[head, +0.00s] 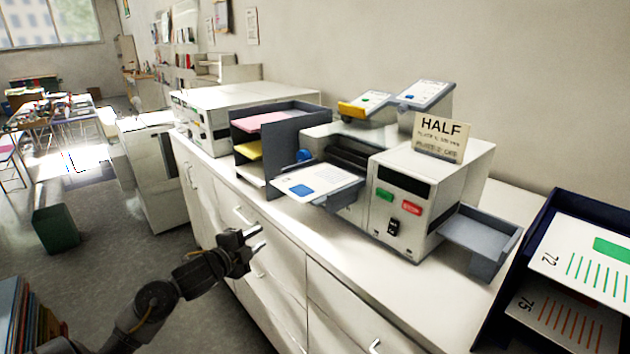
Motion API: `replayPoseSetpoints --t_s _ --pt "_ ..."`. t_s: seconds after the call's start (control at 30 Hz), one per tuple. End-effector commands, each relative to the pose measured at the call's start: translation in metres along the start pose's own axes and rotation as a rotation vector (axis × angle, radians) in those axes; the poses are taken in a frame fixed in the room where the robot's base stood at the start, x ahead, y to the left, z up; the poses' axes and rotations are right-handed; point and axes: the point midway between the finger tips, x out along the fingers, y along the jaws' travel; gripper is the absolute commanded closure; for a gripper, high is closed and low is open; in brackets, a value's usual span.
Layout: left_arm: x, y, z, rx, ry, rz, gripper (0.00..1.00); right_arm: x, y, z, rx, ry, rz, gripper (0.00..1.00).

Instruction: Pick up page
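A white page (318,181) with a blue patch lies on the grey feed tray at the left side of a white office machine (405,185). The machine has a green and a red button and a sign reading HALF on top. My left gripper (256,239) is in front of the counter, below and to the left of the page and apart from it. Its two fingers are spread with nothing between them. My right gripper is not in view.
A dark paper sorter (280,125) with pink and yellow sheets stands left of the machine. A grey output tray (482,232) juts out at its right. A dark blue rack (545,215) holds numbered sheets at far right. Drawer handles project from the white counter (345,270).

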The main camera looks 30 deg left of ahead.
Motion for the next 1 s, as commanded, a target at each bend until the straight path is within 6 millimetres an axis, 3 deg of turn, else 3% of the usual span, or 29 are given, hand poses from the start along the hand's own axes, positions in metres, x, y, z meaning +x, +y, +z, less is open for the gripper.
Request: replayPoseSetpoints --t_s 0.03,0.1,0.23,0.43,0.8,1.0 --pt "-0.011 -0.03 -0.019 0.08 0.033 -0.049 0.72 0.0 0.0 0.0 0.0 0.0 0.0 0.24" --pt "-0.025 -0.058 -0.038 0.166 0.061 -0.097 0.72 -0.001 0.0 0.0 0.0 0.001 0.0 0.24" --pt "-0.041 -0.084 -0.059 0.258 0.088 -0.148 0.72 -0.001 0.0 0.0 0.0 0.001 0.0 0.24" --pt "-0.044 -0.091 -0.064 0.281 0.093 -0.162 0.72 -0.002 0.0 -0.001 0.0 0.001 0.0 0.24" --pt "0.005 -0.098 -0.07 0.276 0.093 -0.162 0.72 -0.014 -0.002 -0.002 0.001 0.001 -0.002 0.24" --pt "0.011 -0.097 -0.07 0.277 0.094 -0.16 0.72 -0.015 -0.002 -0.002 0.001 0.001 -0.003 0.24"
